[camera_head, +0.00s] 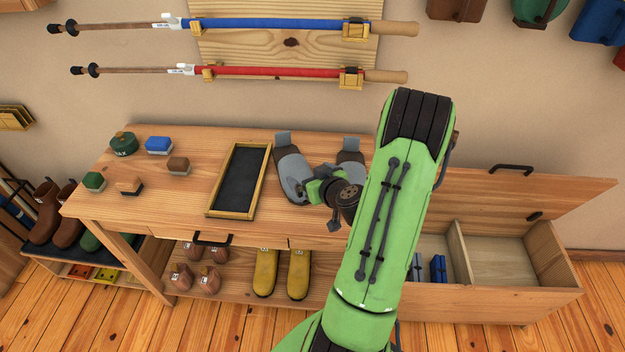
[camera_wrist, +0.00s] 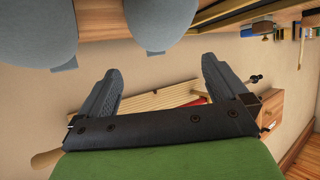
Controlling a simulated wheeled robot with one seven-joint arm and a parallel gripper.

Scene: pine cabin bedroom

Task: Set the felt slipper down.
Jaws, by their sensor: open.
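Two grey felt slippers lie side by side on the wooden bench top (camera_head: 225,142), each with a tab at its far end. The left slipper (camera_head: 291,172) is mostly in sight; the right slipper (camera_head: 351,152) is partly hidden by my arm. My gripper (camera_head: 318,188) is low over the bench near them. In the wrist view my gripper (camera_wrist: 160,75) is open, with nothing between its fingers. That view also shows two grey slipper shapes, one at the top left (camera_wrist: 35,30) and one at the top middle (camera_wrist: 155,20), both beyond the fingers.
A black tray with a wooden rim (camera_head: 258,183) lies left of the slippers. Brushes and a green tin (camera_head: 124,144) stand at the bench's left. Yellow boots (camera_head: 266,272) are on the shelf below. An open chest (camera_head: 503,303) is at the right. Poles hang on the wall.

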